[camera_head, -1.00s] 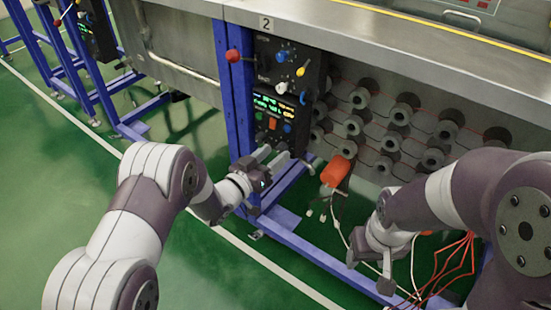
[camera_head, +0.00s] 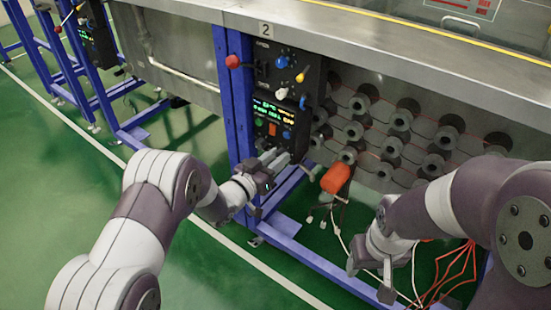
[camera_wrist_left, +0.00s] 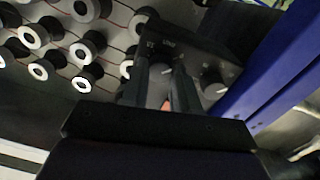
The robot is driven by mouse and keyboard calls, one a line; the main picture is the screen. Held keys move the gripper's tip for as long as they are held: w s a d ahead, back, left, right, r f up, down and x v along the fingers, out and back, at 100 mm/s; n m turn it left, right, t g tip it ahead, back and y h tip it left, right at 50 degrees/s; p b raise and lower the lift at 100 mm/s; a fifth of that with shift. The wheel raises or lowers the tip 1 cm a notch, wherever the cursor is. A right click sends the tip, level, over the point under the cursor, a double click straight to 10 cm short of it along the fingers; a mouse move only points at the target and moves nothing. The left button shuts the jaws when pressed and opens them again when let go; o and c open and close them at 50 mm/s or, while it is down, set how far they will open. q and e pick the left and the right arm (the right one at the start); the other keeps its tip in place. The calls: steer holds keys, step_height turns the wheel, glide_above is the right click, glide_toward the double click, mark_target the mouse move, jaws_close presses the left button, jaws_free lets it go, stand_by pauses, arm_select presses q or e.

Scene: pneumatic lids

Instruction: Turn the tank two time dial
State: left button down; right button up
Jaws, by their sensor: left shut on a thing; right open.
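The black control panel (camera_head: 292,75) of tank two, under the "2" plate (camera_head: 265,29), carries coloured knobs, a lit display (camera_head: 272,108) and buttons. My left gripper (camera_head: 278,158) is at the panel's lower end, below the display. In the left wrist view its two fingers are shut on a grey round dial (camera_wrist_left: 160,71). The dial's marking is too dark to read, and the gripper hides the dial in the head view. My right gripper (camera_head: 368,277) is open and empty, low at the right.
A blue frame post (camera_head: 233,95) stands just left of the panel. An orange-red part (camera_head: 336,179) and rows of grey cylinders (camera_head: 388,146) are to the right. Red and white cables hang near my right gripper. The green floor (camera_head: 215,265) in front is clear.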

arm_select(q)
steer(key=m, duration=0.9)
steer(key=shift+s+f+y+b, duration=0.1)
steer(key=shift+y+b, duration=0.2)
steer(key=shift+m, duration=0.4)
steer(key=c, duration=0.8)
jaws_free()
steer(key=shift+c, duration=0.2)
steer(key=p+v, duration=0.4)
steer(key=v, duration=0.8)
steer(key=shift+s, duration=0.3)
steer(key=shift+a, duration=0.15)
